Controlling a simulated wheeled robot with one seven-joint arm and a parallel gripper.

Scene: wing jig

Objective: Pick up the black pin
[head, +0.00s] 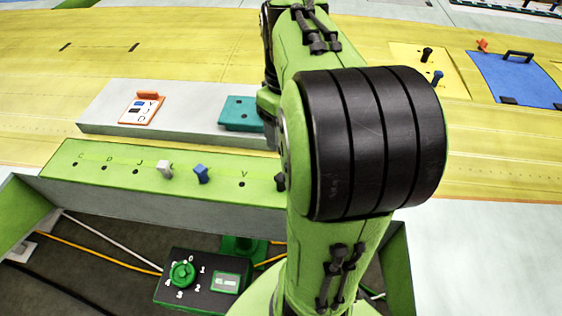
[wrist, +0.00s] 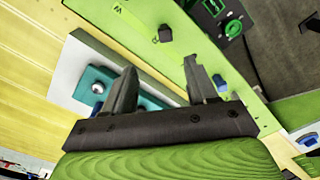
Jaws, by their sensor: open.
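A black pin (head: 281,182) stands in the green rail (head: 110,167), partly hidden behind my arm in the head view. Another black pin (head: 427,54) stands on the yellow plate at the back right. In the wrist view, a dark pin (wrist: 165,33) stands on the green rail beyond my fingertips. My gripper (wrist: 160,70) is open, with nothing between its fingers, and is apart from that pin. A blue pin (wrist: 219,82) shows beside the right finger. The head view does not show my fingers; my arm hides them.
A teal block (head: 239,112) and an orange-framed card (head: 142,108) sit on the grey ledge behind. A blue plate (head: 520,80) with a black handle lies at right. A dial box (head: 190,280) is below the rail.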

